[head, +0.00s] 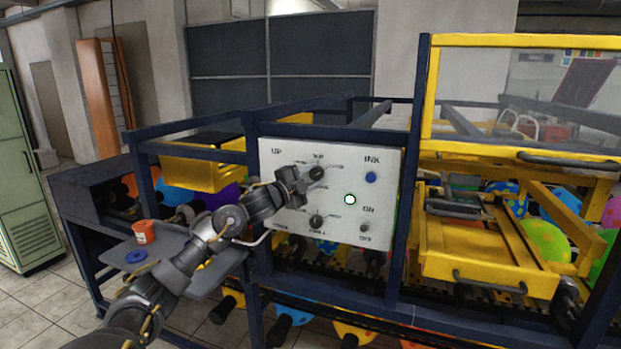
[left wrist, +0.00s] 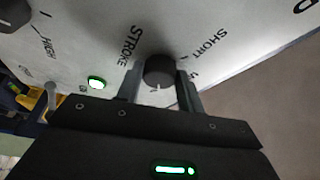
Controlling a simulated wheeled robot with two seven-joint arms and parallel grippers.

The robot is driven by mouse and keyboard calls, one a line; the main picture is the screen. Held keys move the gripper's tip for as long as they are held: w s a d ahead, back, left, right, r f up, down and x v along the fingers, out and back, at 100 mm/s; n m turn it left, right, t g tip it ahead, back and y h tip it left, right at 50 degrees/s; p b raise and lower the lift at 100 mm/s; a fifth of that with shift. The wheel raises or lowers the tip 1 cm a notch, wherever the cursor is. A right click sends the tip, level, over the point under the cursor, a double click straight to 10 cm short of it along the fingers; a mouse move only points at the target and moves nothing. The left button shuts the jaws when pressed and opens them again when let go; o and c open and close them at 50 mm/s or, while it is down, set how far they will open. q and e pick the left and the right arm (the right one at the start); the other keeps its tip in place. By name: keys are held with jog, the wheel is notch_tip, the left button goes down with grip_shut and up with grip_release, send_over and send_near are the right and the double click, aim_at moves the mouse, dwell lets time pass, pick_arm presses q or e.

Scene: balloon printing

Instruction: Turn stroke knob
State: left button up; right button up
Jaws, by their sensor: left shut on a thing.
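The stroke knob (left wrist: 159,70) is a round dark knob on a pale panel, beside the printed words STROKE and SHORT in the left wrist view. A small white mark shows on its near edge. My left gripper (left wrist: 160,85) is shut on it, one finger on each side. My right gripper is not in view.
The panel also holds a lower knob (head: 316,221), a lit green-rimmed button (head: 349,199), a blue INK button (head: 371,177) and a small lower-right knob (head: 365,228). A grey shelf (head: 175,243) with an orange cup (head: 143,231) lies below my left arm. Yellow-framed machinery (head: 480,265) stands right.

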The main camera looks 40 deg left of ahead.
pick_arm(q)
jog(key=shift+f, duration=0.1)
jog(key=o, duration=1)
jog(key=shift+s+f+b, duration=0.15)
jog(key=shift+s+b, duration=0.25)
jog(key=shift+s, duration=0.05)
jog(key=s+b, duration=0.1)
jog(key=s, duration=0.2)
jog(key=s+b, duration=0.2)
jog(key=s, duration=0.1)
jog(key=s+b, duration=0.2)
jog(key=s, duration=0.1)
jog(key=shift+s+a+f, duration=0.2)
jog(key=shift+s+f, duration=0.2)
